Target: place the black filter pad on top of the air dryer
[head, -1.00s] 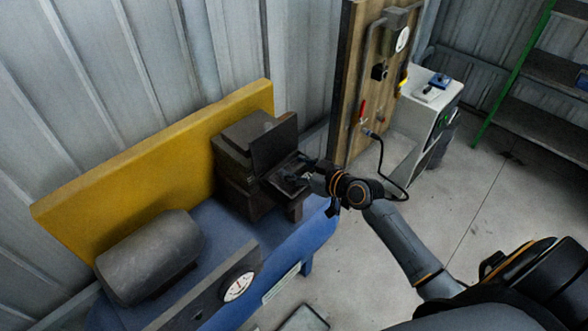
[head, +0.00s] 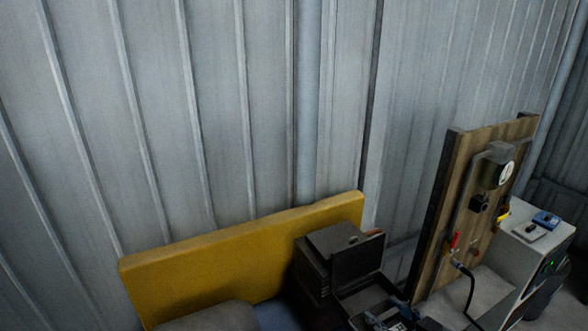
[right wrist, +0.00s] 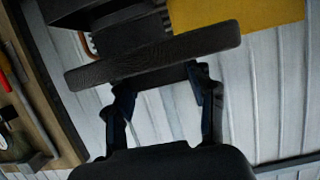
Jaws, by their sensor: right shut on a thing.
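A pale cabinet (head: 522,243) at the right appears to be the air dryer. My left gripper is not in view.
A yellow panel (head: 240,250) stands behind the dark block (head: 312,262). A wooden board (head: 468,205) with a gauge and hose stands between the block and the cabinet. A blue item (head: 546,219) and small things lie on the cabinet top. A corrugated wall closes the back.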

